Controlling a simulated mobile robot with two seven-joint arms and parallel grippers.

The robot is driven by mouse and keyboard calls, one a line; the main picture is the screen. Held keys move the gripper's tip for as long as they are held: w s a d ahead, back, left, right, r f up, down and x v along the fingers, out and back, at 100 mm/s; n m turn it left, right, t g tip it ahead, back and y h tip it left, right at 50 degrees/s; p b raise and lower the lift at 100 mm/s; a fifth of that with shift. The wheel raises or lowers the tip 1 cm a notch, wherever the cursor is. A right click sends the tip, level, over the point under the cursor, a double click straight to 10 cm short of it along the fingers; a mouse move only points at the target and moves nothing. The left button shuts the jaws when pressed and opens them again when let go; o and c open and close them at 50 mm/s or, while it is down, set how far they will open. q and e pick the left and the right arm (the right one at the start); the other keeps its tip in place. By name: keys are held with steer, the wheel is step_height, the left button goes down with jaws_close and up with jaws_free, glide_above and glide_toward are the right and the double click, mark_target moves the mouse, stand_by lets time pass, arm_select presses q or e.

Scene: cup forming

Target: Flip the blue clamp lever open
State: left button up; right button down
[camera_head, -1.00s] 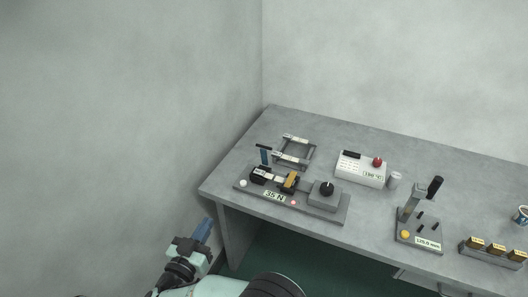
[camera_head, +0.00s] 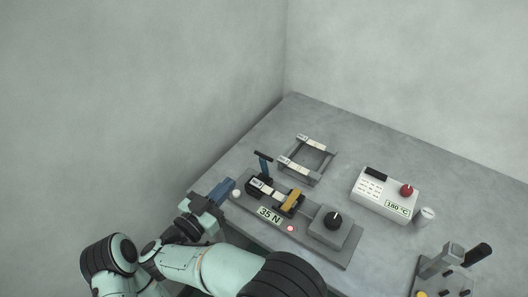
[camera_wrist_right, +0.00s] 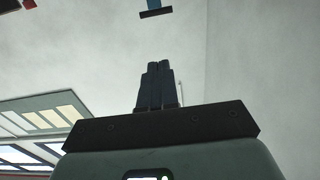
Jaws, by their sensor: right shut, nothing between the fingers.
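The blue clamp lever (camera_head: 264,168) stands upright with a black crossbar on top, at the left part of a grey fixture plate (camera_head: 325,249) labelled "35 N". It also shows at the top edge of the right wrist view, where the blue lever (camera_wrist_right: 155,4) is partly cut off above its black bar. My right gripper (camera_head: 229,184) is shut and empty, left of the lever and by the table's left edge, apart from it. Its closed fingers (camera_wrist_right: 157,72) point up towards the lever in the right wrist view. My left gripper is not in view.
The plate carries a black clamp body, a yellow block (camera_head: 292,200), a black dial (camera_head: 333,220) and a red light (camera_head: 290,229). A grey frame (camera_head: 323,147) lies behind it. A white "180 °C" box (camera_head: 384,194) and a lever press (camera_head: 440,262) stand to the right.

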mark_target(265, 165)
steer(key=f+x, duration=0.2)
steer(key=x, duration=1)
steer(key=shift+w+d+f, duration=0.2)
steer(key=shift+d+f, duration=0.05)
steer(key=shift+f, duration=0.05)
